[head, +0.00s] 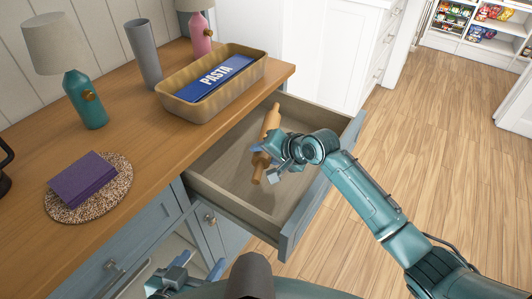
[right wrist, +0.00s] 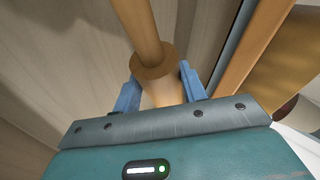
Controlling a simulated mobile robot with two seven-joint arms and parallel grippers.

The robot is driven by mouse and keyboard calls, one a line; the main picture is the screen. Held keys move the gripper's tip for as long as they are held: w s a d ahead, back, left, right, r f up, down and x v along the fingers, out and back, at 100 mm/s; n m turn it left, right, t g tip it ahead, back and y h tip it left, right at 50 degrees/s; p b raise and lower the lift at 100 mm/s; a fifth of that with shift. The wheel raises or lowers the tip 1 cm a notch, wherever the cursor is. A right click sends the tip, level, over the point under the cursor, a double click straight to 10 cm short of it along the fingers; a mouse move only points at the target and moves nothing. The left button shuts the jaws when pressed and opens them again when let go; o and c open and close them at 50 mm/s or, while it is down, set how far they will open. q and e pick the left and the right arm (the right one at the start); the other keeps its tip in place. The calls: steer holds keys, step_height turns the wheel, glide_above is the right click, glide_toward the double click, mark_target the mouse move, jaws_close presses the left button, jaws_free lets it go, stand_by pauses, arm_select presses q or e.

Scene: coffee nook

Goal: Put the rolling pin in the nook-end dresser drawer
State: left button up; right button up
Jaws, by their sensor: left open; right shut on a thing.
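In the right wrist view the rolling pin (right wrist: 152,68) passes between the two blue fingers of my right gripper (right wrist: 158,92). Whether the pin touches the drawer floor I cannot tell. My left gripper (head: 178,278) is open and empty at the bottom of the head view, below the dresser front.
On the dresser top (head: 135,135) stand a basket (head: 175,104) with a blue pasta pack (head: 215,78), a teal lamp (head: 84,98), a pink lamp (head: 200,33), a grey vase (head: 145,55) and a purple book (head: 90,180) on a round mat (head: 122,190). The floor at right is clear.

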steer(key=shift+f, duration=0.55)
steer(key=o, duration=1.2)
steer(key=shift+r, duration=0.35)
steer(key=p+v, duration=0.1)
steer(key=v, duration=1.1)
steer(key=shift+r+p, duration=0.25)
steer(key=shift+p, duration=0.15)
